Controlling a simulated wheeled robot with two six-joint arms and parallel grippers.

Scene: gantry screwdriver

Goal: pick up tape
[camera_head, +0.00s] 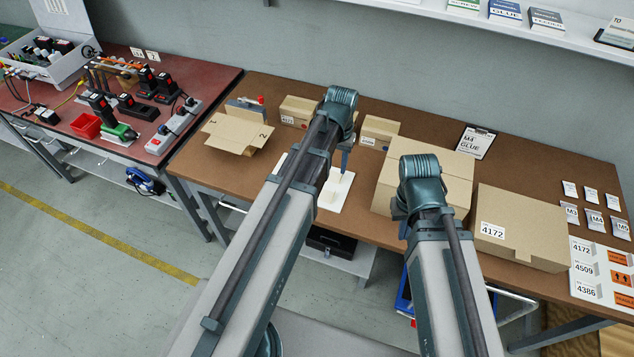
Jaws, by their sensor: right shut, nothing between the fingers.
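No roll of tape can be made out for certain. A small grey item with a red tip (246,105) stands behind the open box marked 2 and may be a tape dispenser. My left gripper (345,162) points down over the middle of the brown table, above a white sheet with a small cream block (333,190). Its finger opening cannot be made out. My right gripper (398,212) is beside the large closed carton, mostly hidden by its own wrist, shut and empty. Both grippers are well to the right of the grey item.
The open box (234,134) is at the left of the brown table (215,165). Small cartons (379,131) stand at the back. A large carton (455,163) and carton 4172 (525,222) fill the right. A red bench (55,128) with tools adjoins on the left.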

